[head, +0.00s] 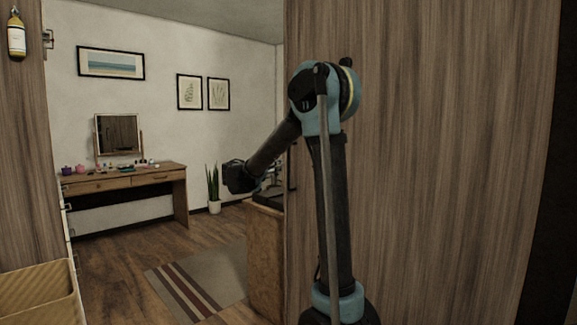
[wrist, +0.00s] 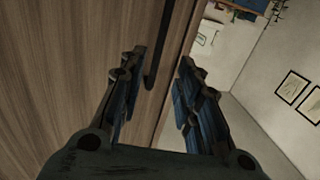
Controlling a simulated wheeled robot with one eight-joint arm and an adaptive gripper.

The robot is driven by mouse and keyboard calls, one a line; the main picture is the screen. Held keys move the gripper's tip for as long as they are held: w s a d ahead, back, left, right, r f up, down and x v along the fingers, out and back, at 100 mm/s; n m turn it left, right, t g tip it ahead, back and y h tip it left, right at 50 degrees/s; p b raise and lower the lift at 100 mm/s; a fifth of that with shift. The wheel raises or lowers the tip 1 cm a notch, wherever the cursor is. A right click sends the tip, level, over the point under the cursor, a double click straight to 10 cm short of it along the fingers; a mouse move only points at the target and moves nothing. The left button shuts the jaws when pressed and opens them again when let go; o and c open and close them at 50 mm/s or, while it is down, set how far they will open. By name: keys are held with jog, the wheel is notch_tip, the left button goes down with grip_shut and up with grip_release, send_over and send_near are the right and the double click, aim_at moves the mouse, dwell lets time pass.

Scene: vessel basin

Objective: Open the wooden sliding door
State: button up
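The wooden sliding door (head: 440,150) is a tall brown-grained panel filling the right of the head view. Its left edge borders a wide opening into a room. A dark vertical handle (head: 292,170) sits near that edge, partly hidden by my arm. In the wrist view the door (wrist: 70,70) fills the left side and the handle (wrist: 153,75) shows as a dark bar between my fingers. My gripper (head: 238,178) is at the door's left edge in the head view. In the wrist view my gripper (wrist: 160,65) is open, with no visible contact on the handle.
Through the opening are a wooden dressing table (head: 125,177) with a mirror, a potted plant (head: 213,190) and a striped rug (head: 198,285). A wooden cabinet (head: 264,260) stands beside the door's edge. A woven basket (head: 40,295) is at lower left. Floor shows in between.

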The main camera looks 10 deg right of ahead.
aim_at(289, 161)
jog(key=x, duration=1.1)
grip_shut()
